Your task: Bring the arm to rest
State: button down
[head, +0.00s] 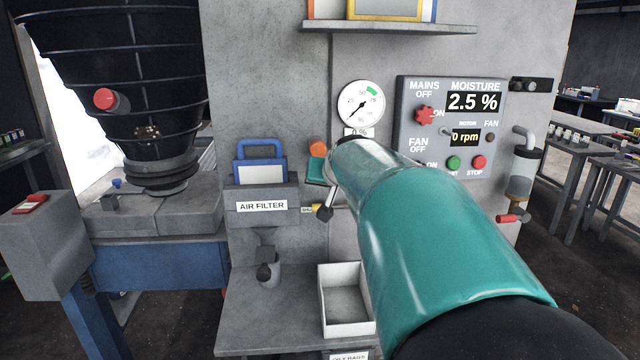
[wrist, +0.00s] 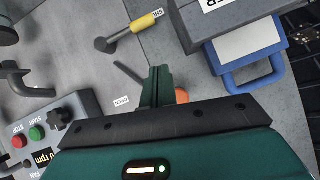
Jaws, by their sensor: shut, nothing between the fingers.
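My arm (head: 430,240) reaches from the lower right of the head view toward the grey machine wall, between the air filter box and the control panel. In the head view its far end hides part of the wall and the panel's lower left corner. In the wrist view my gripper (wrist: 160,76) points at the wall, its dark green fingers shut together with nothing between them. A round orange part (wrist: 181,96) shows just beside the fingers, partly hidden. I cannot tell whether the fingers touch anything.
The air filter box (head: 262,207) with its blue handle (head: 260,147) is left of my arm. A yellow-handled lever (wrist: 145,22) is close by. The control panel (head: 480,165) and gauge (head: 360,105) are on the wall. A white open bin (head: 346,325) stands below; a shelf (head: 390,27) is above.

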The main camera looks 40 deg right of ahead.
jog(key=shift+a, duration=0.15)
dwell(0.3)
jog(key=s+a+f+n+g+y, duration=0.1)
jog(key=s+a+f+n+y, duration=0.15)
jog(key=a, duration=0.75)
jog(key=s+a+f+n+y, duration=0.2)
jog(key=s+a+f, duration=0.15)
jog(key=a, duration=0.55)
jog(key=s+a+f+n+g, duration=0.3)
jog(key=s+a+f, duration=0.6)
jog(key=s+a, duration=0.3)
jog(key=shift+s+a+g+y, duration=0.3)
jog(key=shift+s+a+y, duration=0.05)
jog(key=shift+s, duration=0.6)
